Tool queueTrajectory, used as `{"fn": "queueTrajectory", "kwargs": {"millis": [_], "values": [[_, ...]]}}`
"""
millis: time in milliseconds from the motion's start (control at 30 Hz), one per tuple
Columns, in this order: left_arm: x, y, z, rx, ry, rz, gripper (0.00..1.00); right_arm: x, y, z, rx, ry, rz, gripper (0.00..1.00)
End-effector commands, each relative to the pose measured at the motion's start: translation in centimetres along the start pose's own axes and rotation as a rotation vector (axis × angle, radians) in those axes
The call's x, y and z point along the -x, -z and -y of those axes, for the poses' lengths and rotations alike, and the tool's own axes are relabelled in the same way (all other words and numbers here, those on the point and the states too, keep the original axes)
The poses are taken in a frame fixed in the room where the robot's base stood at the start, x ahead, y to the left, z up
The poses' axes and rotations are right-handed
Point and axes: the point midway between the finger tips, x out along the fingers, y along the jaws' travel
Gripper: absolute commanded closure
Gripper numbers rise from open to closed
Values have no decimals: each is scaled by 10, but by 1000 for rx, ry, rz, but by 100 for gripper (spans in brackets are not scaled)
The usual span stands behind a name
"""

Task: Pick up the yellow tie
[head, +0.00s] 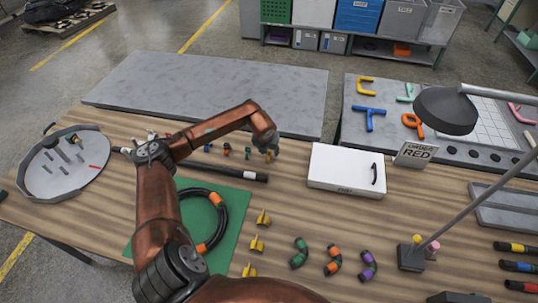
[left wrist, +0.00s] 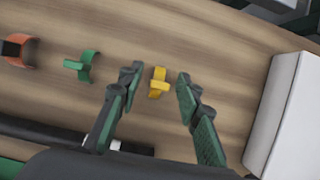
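The yellow tie (left wrist: 158,84) is a small curved band with a tab, lying on the wooden table in the left wrist view. My left gripper (left wrist: 157,88) is open, with one dark finger on each side of the tie and a gap between. Whether the fingers are down at the tie's height is hard to tell. In the head view my left gripper (head: 269,150) hangs over the table left of the white box, and the tie is mostly hidden there. My right gripper is not in view.
A green tie (left wrist: 84,66) and an orange tie (left wrist: 18,48) lie to the left. The white box (head: 346,170) stands close on the right. A black hose (head: 232,173) lies on the near side. Several yellow pieces (head: 262,218) stand beside the green mat (head: 232,250).

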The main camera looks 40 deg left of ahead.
Motion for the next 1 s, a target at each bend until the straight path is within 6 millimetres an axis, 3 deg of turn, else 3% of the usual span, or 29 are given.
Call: {"fn": "queueTrajectory", "kwargs": {"millis": [333,667,867,1000], "values": [[0,0,0,1,0,0,93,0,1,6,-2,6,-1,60],[2,-1,0,1,0,0,94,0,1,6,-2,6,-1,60],[18,-8,0,1,0,2,94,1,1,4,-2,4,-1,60],[44,-9,-1,-2,-1,2,94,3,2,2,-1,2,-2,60]]}}
